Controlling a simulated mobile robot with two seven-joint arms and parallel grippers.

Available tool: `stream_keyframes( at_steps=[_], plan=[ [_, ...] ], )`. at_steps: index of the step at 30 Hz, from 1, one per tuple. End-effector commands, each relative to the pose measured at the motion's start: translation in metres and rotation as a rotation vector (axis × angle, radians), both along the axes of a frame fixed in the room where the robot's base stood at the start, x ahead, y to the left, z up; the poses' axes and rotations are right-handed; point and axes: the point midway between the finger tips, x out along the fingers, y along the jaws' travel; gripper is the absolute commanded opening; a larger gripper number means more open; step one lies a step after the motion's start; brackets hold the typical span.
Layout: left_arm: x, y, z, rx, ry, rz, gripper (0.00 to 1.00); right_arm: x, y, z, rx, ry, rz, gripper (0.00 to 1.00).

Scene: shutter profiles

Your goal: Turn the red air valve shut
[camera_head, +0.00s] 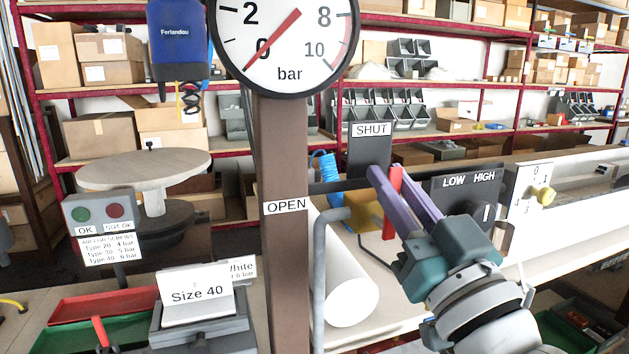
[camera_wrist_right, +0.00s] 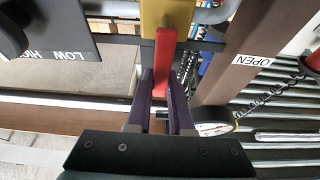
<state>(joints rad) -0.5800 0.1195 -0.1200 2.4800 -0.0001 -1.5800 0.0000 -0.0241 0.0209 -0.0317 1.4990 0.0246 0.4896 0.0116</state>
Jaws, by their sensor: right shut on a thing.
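The red valve lever (camera_head: 394,195) stands upright beside the brass valve body (camera_head: 364,210). Its upper end is just right of and below the SHUT label (camera_head: 371,130); the OPEN label (camera_head: 286,205) is on the brown post to the left. My right gripper (camera_head: 391,172) has its purple fingers on both sides of the lever and is shut on it. In the right wrist view the red lever (camera_wrist_right: 162,62) runs from the brass body (camera_wrist_right: 167,15) down between the fingers (camera_wrist_right: 160,82). The gauge (camera_head: 284,42) needle points at about 0. My left gripper is not in view.
A LOW/HIGH switch box (camera_head: 466,195) stands close right of my right gripper. The brown post (camera_head: 286,260), grey pipe (camera_head: 319,270) and white roll (camera_head: 350,300) are to its left. A blue hanging tool (camera_head: 176,45) is at upper left.

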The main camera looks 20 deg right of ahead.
Motion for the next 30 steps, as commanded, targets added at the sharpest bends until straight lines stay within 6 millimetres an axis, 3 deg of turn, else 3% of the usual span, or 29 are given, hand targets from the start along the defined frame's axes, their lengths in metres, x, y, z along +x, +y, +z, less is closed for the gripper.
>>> stream_keyframes(
  at_steps=[1,2,9,20,30],
  plan=[
    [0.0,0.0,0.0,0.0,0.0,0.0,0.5,0.0,-0.001,-0.001,0.004,0.002,0.0,0.0],
    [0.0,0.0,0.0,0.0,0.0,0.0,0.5,0.0,-0.001,-0.001,0.004,0.001,0.0,0.22],
    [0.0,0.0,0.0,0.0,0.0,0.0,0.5,0.0,0.0,0.0,0.001,0.001,-0.001,0.49],
    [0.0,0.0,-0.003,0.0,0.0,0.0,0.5,-0.007,0.0,-0.005,0.0,0.003,0.0,0.5],
    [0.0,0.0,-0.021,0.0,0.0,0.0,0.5,-0.066,-0.002,-0.032,0.0,0.004,0.0,0.5]
  ],
)
